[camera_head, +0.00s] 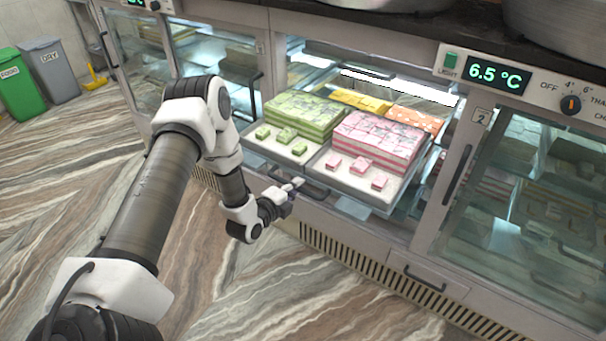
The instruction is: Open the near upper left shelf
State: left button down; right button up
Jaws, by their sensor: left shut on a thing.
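The glass-fronted display case has a pulled-out shelf (350,183) jutting from its open front. It carries trays of green sweets (303,115) and pink sweets (378,138), with a few loose pieces along the front. My left gripper (297,184) is at the shelf's front, low and left of the pink tray. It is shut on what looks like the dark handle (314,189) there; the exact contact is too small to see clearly. My right gripper is not in view.
Yellow sweets (360,100) and orange sweets (414,119) sit behind. A closed glass door (530,200) with a dark handle is at the right, below a 6.5 °C display (497,75). Green (20,85) and grey bins (50,70) stand far left. The striped floor in front is clear.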

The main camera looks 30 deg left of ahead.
pick_arm(q)
jog(key=shift+s, duration=0.4)
jog(key=c, duration=1.1)
grip_release()
jog(key=shift+c, duration=0.2)
jog(key=v, duration=1.1)
jog(key=shift+s, duration=0.4)
